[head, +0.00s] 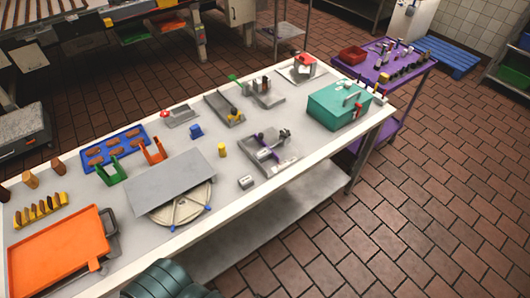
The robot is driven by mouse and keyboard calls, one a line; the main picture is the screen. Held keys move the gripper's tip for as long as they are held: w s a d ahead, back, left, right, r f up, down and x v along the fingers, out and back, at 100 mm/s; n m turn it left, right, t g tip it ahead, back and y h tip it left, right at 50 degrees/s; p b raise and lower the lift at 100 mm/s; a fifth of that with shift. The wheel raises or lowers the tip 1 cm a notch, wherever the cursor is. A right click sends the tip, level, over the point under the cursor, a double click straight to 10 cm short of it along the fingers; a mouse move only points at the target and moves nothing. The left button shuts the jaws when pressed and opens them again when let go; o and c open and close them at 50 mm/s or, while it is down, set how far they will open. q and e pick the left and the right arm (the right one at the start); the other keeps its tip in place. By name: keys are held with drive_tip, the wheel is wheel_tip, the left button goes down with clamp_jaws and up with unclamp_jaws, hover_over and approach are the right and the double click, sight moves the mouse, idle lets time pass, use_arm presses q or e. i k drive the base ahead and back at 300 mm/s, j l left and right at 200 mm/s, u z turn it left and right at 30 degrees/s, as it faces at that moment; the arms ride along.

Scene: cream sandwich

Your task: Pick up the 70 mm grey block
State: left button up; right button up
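A small light-grey block (246,182) with dark marks on its faces lies near the front edge of the white table, right of the large grey plate. It may be the 70 mm grey block; its size cannot be read here. It stands apart from its neighbours with nothing on it. Neither my left nor my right gripper shows in the head view.
A metal fixture (268,152) with a purple part lies just behind and right of the block. The grey plate (170,180), a yellow cylinder (222,150), a teal box (338,106) and an orange tray (58,254) share the table (222,206).

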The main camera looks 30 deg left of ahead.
sight(264, 154)
drive_tip(key=i+l+u, duration=0.15)
drive_tip(key=u, duration=0.2)
drive_tip(key=i+l+u, duration=0.15)
drive_tip(key=u, duration=0.25)
drive_tip(key=i+l+u, duration=0.15)
drive_tip(key=u, duration=0.2)
drive_tip(key=l, duration=0.1)
